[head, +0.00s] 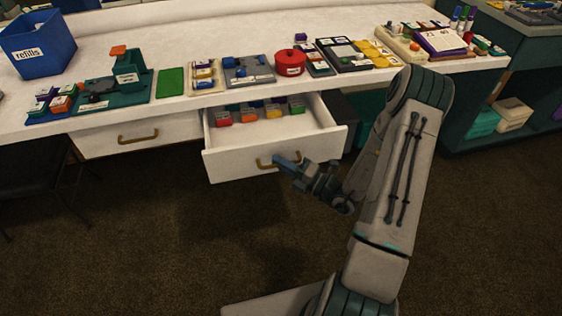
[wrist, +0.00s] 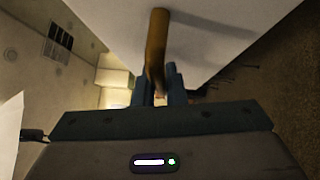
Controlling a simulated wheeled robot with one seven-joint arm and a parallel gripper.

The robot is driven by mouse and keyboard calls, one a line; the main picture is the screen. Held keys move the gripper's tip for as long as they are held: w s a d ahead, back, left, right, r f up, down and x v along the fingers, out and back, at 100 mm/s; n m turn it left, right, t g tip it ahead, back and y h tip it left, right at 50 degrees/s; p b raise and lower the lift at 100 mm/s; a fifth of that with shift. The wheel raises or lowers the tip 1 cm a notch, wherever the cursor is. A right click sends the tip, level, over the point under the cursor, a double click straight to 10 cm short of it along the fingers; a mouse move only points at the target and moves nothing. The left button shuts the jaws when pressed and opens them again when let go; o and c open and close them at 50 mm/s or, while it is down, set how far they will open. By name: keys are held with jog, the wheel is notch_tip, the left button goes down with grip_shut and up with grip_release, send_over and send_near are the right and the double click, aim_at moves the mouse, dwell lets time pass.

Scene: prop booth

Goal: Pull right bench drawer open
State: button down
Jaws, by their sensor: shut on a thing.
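The right bench drawer (head: 235,165) is white and stands pulled out from the bench in the head view. Several small colored boxes (head: 248,115) sit inside it towards the back. Its brass handle (head: 265,164) is on the front face. My gripper (head: 290,162) is at the right part of this handle. In the wrist view the handle (wrist: 157,45) runs down between the two fingers of my gripper (wrist: 159,88), which are shut on it. The white drawer front (wrist: 205,30) lies just beyond.
The left drawer (head: 135,136) is shut. A blue refills bin (head: 38,45), a red round tin (head: 290,63) and several trays stand on the white bench top (head: 190,107). A dark chair (head: 40,175) is at the left. The carpet (head: 130,240) before the drawers is clear.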

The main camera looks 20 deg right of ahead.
jog(key=c, duration=1.8)
grip_release()
jog(key=shift+o, duration=0.2)
jog(key=shift+d, duration=0.1)
jog(key=v, duration=1.3)
jog(key=shift+s+d+p, duration=0.25)
jog(key=shift+p, duration=0.2)
